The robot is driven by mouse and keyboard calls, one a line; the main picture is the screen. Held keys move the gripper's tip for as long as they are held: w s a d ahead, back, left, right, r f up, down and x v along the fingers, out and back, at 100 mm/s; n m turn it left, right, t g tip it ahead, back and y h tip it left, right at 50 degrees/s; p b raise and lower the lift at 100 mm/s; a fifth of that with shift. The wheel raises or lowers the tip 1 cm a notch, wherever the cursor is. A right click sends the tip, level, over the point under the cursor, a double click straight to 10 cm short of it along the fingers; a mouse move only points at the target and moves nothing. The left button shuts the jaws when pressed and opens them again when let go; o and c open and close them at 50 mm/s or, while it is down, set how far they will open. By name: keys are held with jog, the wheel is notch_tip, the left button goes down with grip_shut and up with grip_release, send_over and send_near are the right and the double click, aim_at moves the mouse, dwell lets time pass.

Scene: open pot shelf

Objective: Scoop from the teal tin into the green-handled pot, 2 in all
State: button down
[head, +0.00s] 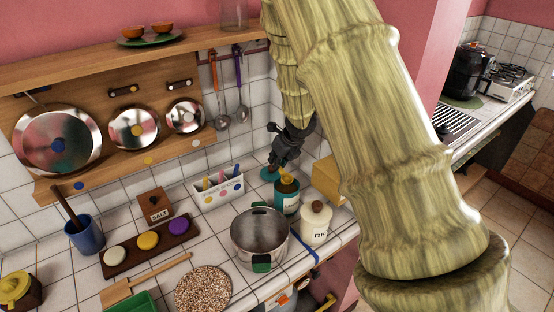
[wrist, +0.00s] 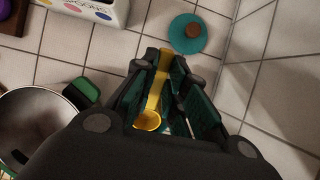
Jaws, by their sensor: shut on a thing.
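The teal tin (head: 287,201) stands open on the tiled counter, its white label partly readable. My gripper (head: 284,168) is just above it, shut on a yellow scoop (head: 286,177). In the wrist view the scoop (wrist: 158,90) lies between the fingers (wrist: 165,95), and the fingers largely hide the tin. The tin's contents are not clear. The steel green-handled pot (head: 259,236) stands open, left of and nearer than the tin. It also shows at the left of the wrist view (wrist: 35,118). Its inside looks bare grey.
A teal lid with a brown knob (wrist: 188,33) lies behind the tin. A cream lidded jar (head: 316,222) stands close right of the pot. A white utensil holder (head: 218,184) is behind. A speckled round mat (head: 203,289) and wooden spatula (head: 145,279) lie at left.

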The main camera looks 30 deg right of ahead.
aim_at(281, 169)
jog(key=shift+s+f+b, duration=0.4)
jog(key=shift+s+b, duration=0.05)
jog(key=shift+s, duration=0.1)
jog(key=shift+w+f+b, duration=0.2)
jog(key=shift+f+b, duration=0.5)
jog(key=shift+f, duration=0.35)
jog(key=shift+s+f+b, duration=0.2)
jog(key=shift+f+b, duration=0.3)
jog(key=shift+b, duration=0.15)
jog(key=shift+r+p, duration=3.15)
jog(key=shift+r, duration=0.85)
jog(key=shift+f, duration=0.1)
